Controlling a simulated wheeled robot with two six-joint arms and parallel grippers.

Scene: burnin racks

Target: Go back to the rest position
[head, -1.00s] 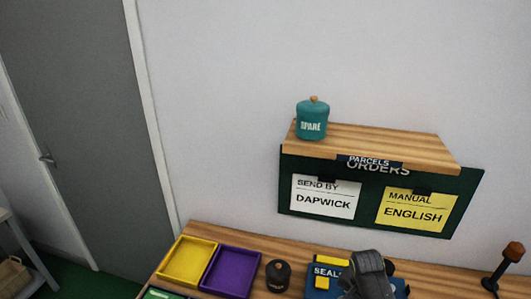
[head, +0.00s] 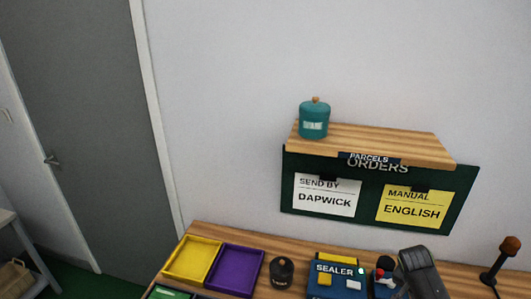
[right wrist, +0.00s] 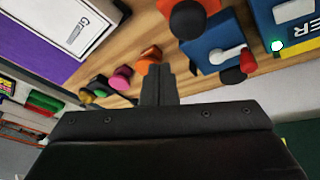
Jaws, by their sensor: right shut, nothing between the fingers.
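My right gripper (right wrist: 158,80) is shut and empty, its fingers together at the middle of the right wrist view. It hangs above the wooden bench, apart from the things below it. In the head view a dark grey part of my right arm (head: 422,272) shows at the bottom right, beside the blue sealer (head: 325,281). The sealer has a small lit spot and also shows at the top right of the right wrist view (right wrist: 262,14). My left gripper is not in view.
A blue device with a red knob (head: 382,275) stands right of the sealer. Yellow (head: 167,273) and purple (head: 213,287) trays and a dark jar (head: 281,270) stand left. A teal jar (head: 314,121) sits on the wall shelf (head: 375,143). Several coloured objects (right wrist: 120,78) lie near the gripper.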

